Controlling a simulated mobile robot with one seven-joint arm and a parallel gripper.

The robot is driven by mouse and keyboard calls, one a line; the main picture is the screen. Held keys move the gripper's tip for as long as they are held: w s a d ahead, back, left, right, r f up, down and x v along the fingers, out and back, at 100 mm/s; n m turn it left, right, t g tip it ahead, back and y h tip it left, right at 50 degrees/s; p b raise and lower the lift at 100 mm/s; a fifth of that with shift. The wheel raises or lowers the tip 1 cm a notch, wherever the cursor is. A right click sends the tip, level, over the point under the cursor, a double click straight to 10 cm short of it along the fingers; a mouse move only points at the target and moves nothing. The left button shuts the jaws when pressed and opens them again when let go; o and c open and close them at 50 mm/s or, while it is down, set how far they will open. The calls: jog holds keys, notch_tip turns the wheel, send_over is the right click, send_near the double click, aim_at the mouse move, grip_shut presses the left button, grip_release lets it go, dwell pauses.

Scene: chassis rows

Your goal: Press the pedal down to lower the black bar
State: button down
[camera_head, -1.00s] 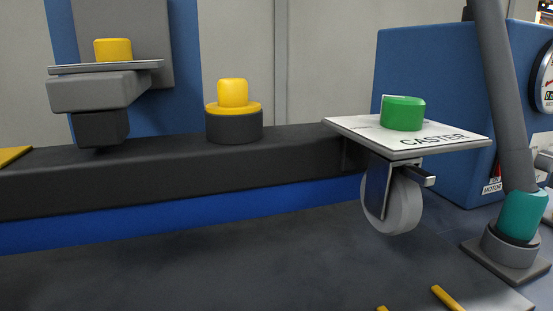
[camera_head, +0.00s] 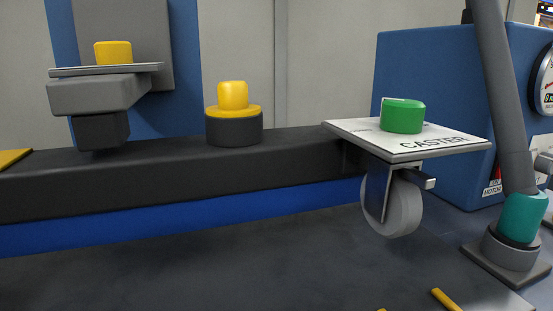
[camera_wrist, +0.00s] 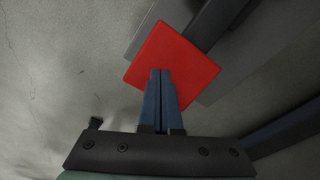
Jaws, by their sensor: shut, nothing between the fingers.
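A square red pad (camera_wrist: 195,62), which looks like the pedal's plate, lies under my fingertips in the wrist view. A dark arm (camera_wrist: 210,22) runs from its upper corner. My gripper (camera_wrist: 161,72) is shut and empty, its two blue-grey fingers side by side over the middle of the pad. I cannot tell whether the tips touch it. In the head view a long black bar (camera_head: 110,178) runs across the left and middle above a blue strip. My gripper and the red pad are not in the head view.
A white caster plate (camera_head: 445,145) with a green button (camera_head: 402,116) and a wheel (camera_head: 393,207) stands at the right. A yellow button (camera_head: 233,95) sits on the bar. A grey post (camera_head: 505,100) and a blue cabinet (camera_head: 430,90) stand at the far right. Pale floor (camera_wrist: 60,70) surrounds the pad.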

jog(key=shift+f, duration=0.1)
jog(key=shift+f+b, duration=1.4)
jog(key=shift+f, duration=0.75)
jog(key=r+p, duration=0.2)
jog(key=s+r+p, duration=0.1)
jog(key=p, duration=0.1)
jog(key=shift+d+r+p, duration=0.15)
jog(key=shift+r+p, duration=0.25)
jog(key=r+p, duration=0.2)
jog(key=s+r+p, duration=0.1)
jog(key=p, duration=0.2)
jog(key=r+p, duration=0.2)
jog(key=shift+s+d+r+p, duration=0.3)
jog(key=shift+s+r, duration=0.05)
jog(key=shift+s, duration=0.05)
jog(key=shift+f, duration=0.1)
